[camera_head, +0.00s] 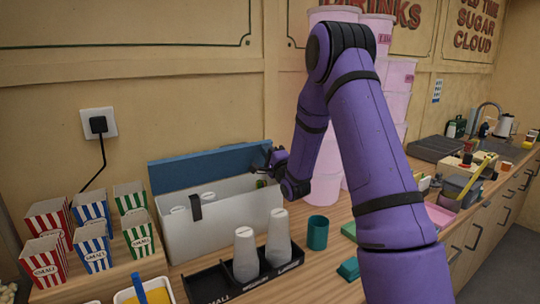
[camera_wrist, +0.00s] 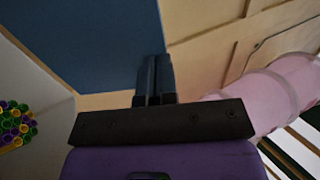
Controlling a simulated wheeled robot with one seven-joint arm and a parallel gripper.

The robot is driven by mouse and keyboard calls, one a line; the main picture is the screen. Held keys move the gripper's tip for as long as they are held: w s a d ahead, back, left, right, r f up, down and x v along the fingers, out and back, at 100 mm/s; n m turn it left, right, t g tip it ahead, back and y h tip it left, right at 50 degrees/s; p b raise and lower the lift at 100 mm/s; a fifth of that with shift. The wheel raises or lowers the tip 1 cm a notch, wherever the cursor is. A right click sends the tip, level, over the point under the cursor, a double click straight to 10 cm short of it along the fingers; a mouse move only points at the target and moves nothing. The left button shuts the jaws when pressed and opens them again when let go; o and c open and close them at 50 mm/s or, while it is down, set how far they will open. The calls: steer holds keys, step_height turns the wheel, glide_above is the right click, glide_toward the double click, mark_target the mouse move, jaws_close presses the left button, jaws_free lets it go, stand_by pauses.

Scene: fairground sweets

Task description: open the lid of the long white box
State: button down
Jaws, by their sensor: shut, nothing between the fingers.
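The long white box (camera_head: 232,228) stands on the wooden counter by the wall. Its blue lid (camera_head: 212,162) is raised and stands up along the box's back edge, so the inside shows. The lid also shows in the wrist view (camera_wrist: 85,40). A dark clasp (camera_head: 196,208) is on the box's front. My gripper (camera_head: 270,158) is at the right end of the lid. In the wrist view my gripper (camera_wrist: 156,60) is shut and empty, its fingertips right by the lid's edge; I cannot tell if they touch it. Small coloured pieces (camera_wrist: 16,125) lie inside the box.
Striped popcorn boxes (camera_head: 92,246) stand left of the box. A black tray (camera_head: 210,284) with white cups (camera_head: 279,240) is in front, a teal cup (camera_head: 317,232) to its right. Stacked pink tubs (camera_head: 397,75) stand close behind my arm.

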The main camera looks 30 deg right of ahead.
stand_by(0.4)
steer(key=shift+w+r+g, duration=0.4)
steer(key=shift+w+g, duration=0.2)
steer(key=shift+w+r+g, duration=0.35)
steer(key=shift+w+g, duration=0.25)
steer(key=w+g, duration=0.3)
steer(key=shift+w+r, duration=0.15)
steer(key=shift+r, duration=0.25)
steer(key=shift+w+d, duration=0.1)
steer(key=shift+w, duration=0.3)
steer(key=shift+w+r, duration=0.1)
steer(key=shift+r, duration=0.05)
steer(key=shift+w+r, duration=0.1)
steer(key=shift+a, duration=0.2)
